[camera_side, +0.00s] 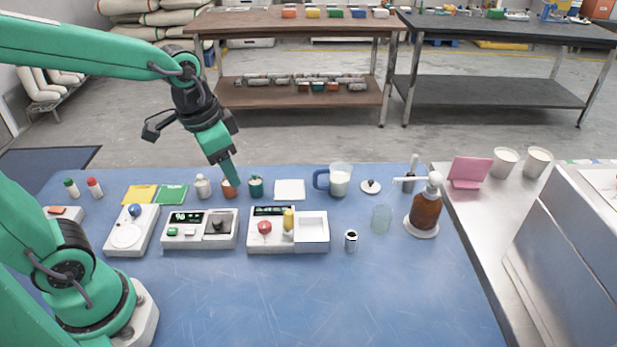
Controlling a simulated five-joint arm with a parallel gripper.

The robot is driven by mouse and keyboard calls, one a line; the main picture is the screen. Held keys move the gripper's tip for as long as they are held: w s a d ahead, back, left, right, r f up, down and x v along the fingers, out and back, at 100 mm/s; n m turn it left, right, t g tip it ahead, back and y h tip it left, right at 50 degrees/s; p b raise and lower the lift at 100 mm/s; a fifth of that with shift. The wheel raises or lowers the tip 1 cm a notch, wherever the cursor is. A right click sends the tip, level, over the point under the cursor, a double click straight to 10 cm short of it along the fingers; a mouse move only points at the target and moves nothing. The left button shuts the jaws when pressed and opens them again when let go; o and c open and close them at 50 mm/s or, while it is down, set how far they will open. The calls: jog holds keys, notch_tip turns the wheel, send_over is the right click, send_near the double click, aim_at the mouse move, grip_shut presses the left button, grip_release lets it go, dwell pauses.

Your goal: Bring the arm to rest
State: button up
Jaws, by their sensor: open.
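My gripper (230,178) hangs from my green arm above the back part of the blue table (400,295). It points down, with its green tip in front of or just above a small brown cup (230,191). I cannot tell whether it touches the cup. The jaws are open and seem to hold nothing. The white device with a digital display and a dark recess (200,229) stands in front of the cup. A second white device with a red knob and a yellow part (289,230) stands to its right.
Close by are a white bottle (202,186), a green cup (256,187), a blue-handled jug (339,181) and a brown pump bottle (425,210). A glass (381,219) and a small metal cylinder (351,240) stand at right. The table's front is clear.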

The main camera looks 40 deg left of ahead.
jog(key=s+a+r+n+t, duration=0.2)
jog(key=s+r+n, duration=0.1)
jog(key=s, duration=0.4)
jog(key=shift+r+t, duration=0.4)
jog(key=shift+r, duration=0.35)
